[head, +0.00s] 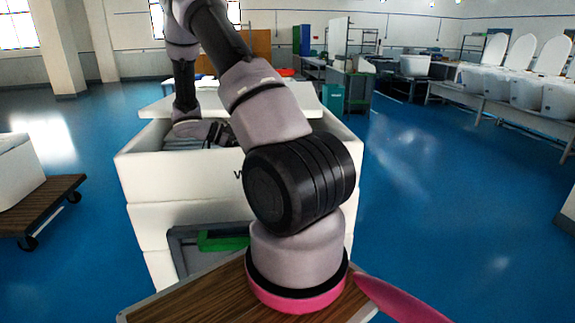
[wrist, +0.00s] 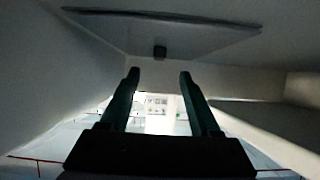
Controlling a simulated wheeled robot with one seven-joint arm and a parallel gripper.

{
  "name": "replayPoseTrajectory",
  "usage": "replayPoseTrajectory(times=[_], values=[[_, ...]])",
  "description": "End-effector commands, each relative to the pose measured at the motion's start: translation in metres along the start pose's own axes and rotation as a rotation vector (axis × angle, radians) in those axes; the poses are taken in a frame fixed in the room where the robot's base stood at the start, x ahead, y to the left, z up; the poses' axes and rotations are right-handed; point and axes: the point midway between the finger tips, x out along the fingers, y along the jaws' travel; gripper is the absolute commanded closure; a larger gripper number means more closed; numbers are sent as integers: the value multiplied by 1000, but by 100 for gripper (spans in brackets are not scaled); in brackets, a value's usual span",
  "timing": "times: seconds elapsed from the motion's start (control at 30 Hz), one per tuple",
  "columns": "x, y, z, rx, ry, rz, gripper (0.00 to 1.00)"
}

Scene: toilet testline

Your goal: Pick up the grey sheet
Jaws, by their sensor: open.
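My gripper (wrist: 159,76) reaches into the box. Its two dark fingers stand apart, with nothing visible between them. In the wrist view, a thin grey panel (wrist: 165,34) with a dark edge lies beyond the fingertips, apart from them; it may be the grey sheet. A small black block (wrist: 160,52) shows near its edge. My arm hides much of the box's right side.
A wooden cart (head: 40,205) with a white box stands at the left. Toilets (head: 520,95) line a bench at the back right. Blue floor is clear at the right.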

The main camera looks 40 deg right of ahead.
Motion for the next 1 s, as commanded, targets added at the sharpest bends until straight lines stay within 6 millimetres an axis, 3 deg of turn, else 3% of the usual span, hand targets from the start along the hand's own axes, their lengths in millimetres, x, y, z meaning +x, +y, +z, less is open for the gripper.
replayPoseTrajectory(times=[0.1, 0.37, 0.7, 0.97, 1.0], values=[[22, 1, -1, -2, 0, 5, 37], [43, 1, -2, -4, -3, 2, 37], [88, 1, -7, -3, -3, 4, 37], [91, 0, -7, -3, -3, 1, 37], [91, 0, -7, -3, -3, 1, 44]])
